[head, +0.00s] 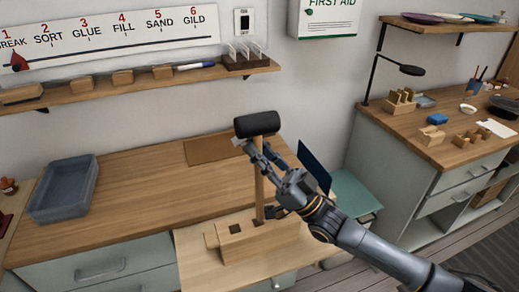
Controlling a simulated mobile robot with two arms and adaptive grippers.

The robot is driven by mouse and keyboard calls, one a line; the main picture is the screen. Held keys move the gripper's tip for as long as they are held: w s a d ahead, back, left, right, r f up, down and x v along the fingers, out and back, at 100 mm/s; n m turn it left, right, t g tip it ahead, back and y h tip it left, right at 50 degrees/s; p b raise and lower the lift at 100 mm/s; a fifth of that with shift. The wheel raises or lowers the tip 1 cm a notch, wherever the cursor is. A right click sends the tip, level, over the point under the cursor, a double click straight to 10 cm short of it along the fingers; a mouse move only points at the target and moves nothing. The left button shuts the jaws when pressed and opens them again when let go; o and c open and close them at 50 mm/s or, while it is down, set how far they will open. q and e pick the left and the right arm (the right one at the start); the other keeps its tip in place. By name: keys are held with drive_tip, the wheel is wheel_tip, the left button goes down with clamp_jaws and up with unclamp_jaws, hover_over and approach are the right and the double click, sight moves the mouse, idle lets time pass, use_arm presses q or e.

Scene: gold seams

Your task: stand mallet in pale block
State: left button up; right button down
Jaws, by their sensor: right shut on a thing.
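The mallet has a black cylindrical head (257,124) on top and a pale wooden handle (260,190) that hangs down, nearly upright. My right gripper (254,150) is shut on the mallet just below its head. The pale block (245,243) sits on a light wooden board at the front of the bench, with square holes in its top. The handle's lower end is at the block's back right; I cannot tell if it is inside a hole or behind the block. My left gripper is not in view.
A grey-blue bin (64,190) stands at the bench's left. The bench top (150,200) between is mostly clear. A brown mat (213,150) lies at the back. A shelf (130,90) runs along the wall. A second bench (440,150) with small items stands at the right.

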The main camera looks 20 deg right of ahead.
drive_tip(key=shift+f+b, duration=0.6)
drive_tip(key=shift+f, duration=0.3)
drive_tip(key=shift+f+b, duration=2.15)
drive_tip(key=shift+f, duration=0.55)
drive_tip(key=shift+r, duration=0.1)
drive_tip(key=shift+r+p, duration=2.45)
drive_tip(key=shift+r, duration=0.45)
drive_tip(key=shift+f+p, duration=0.35)
drive_tip(key=shift+p, duration=1.4)
